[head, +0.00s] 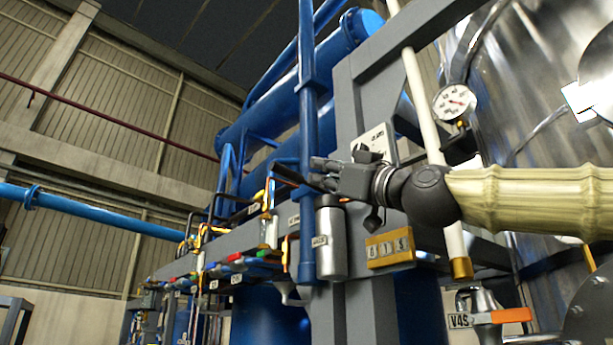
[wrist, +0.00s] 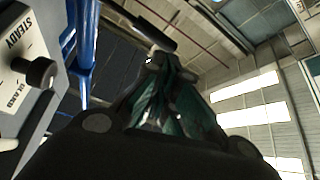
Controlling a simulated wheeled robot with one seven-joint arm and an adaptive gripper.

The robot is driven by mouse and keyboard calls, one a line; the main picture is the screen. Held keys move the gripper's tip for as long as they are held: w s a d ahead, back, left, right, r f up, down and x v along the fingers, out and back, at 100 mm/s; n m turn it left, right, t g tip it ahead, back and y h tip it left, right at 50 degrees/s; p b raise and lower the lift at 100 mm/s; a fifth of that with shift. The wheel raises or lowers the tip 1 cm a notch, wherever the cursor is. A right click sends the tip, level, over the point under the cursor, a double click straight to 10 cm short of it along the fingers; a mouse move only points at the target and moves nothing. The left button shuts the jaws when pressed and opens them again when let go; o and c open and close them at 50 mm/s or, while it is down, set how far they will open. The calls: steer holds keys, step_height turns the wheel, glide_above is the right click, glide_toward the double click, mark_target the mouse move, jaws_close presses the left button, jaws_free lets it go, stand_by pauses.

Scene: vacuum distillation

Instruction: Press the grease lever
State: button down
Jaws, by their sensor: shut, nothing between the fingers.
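A dark lever bar (head: 286,175), likely the grease lever, slants above a silver cylinder (head: 331,243) on the grey frame. A dark bar (wrist: 143,27) also shows just beyond my fingertips in the wrist view. My gripper (head: 316,173) reaches in from the right, at the bar's right part and above the cylinder. In the wrist view my gripper (wrist: 157,62) has its fingers together, with nothing seen between them. I cannot tell whether the fingertips touch the bar.
A white plate (head: 376,142) with a black knob (wrist: 41,72) is close beside my gripper. A blue vertical pipe (head: 307,100) stands just left of the fingers. A yellow counter block (head: 390,248), a white rod (head: 425,110) and a gauge (head: 454,102) are near my arm.

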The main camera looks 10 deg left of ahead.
steer(key=shift+v, duration=1.05)
steer(key=shift+w, duration=0.15)
stand_by(0.5)
step_height(320, 180, up, 8)
steer(key=m+t+h+p, duration=0.3)
steer(key=m+p, duration=0.5)
steer(key=p, duration=0.8)
steer(key=shift+a+f+t, duration=0.2)
steer(key=shift+f+t, duration=0.05)
steer(key=shift+t, duration=0.45)
steer(key=shift+w, duration=0.15)
